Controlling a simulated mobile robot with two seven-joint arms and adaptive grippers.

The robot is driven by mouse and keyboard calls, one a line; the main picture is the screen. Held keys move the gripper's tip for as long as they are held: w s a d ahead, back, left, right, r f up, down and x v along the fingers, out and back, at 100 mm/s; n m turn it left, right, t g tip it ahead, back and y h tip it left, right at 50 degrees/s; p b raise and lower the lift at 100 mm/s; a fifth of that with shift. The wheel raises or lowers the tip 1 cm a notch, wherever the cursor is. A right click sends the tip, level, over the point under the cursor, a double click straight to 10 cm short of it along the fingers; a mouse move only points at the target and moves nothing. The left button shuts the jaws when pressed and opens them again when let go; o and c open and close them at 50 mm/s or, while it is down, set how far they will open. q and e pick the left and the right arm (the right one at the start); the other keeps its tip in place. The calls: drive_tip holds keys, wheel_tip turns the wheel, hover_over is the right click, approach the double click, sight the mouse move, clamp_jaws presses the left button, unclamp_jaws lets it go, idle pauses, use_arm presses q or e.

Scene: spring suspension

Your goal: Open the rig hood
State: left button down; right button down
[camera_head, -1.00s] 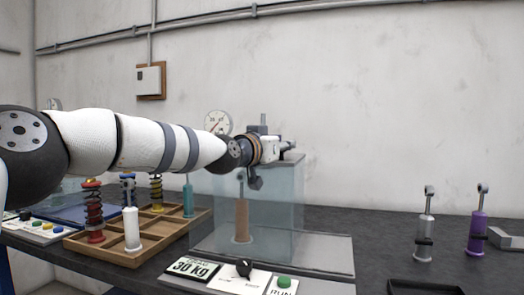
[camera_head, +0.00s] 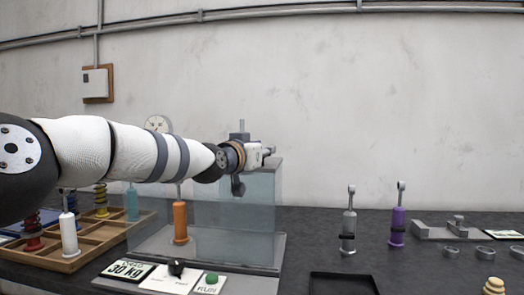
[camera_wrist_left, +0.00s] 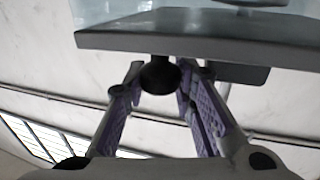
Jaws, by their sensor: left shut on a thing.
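My left gripper (camera_head: 264,153) is at the top of the hood. In the left wrist view its purple-padded fingers close around a dark round knob (camera_wrist_left: 160,75) beside the plate. My right gripper is not in view.
A control panel (camera_head: 172,279) with a 30 kg display is in front of the rig. A wooden tray (camera_head: 88,255) with several springs and dampers stands left. Grey (camera_head: 348,225) and purple (camera_head: 397,222) dampers stand right. A black tray (camera_head: 343,284) lies front right.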

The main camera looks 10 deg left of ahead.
use_arm(q)
drive_tip(key=shift+f, duration=0.15)
drive_tip(key=c, duration=1.3)
unclamp_jaws()
drive_tip(key=shift+w+a, duration=0.1)
drive_tip(key=v, duration=1.2)
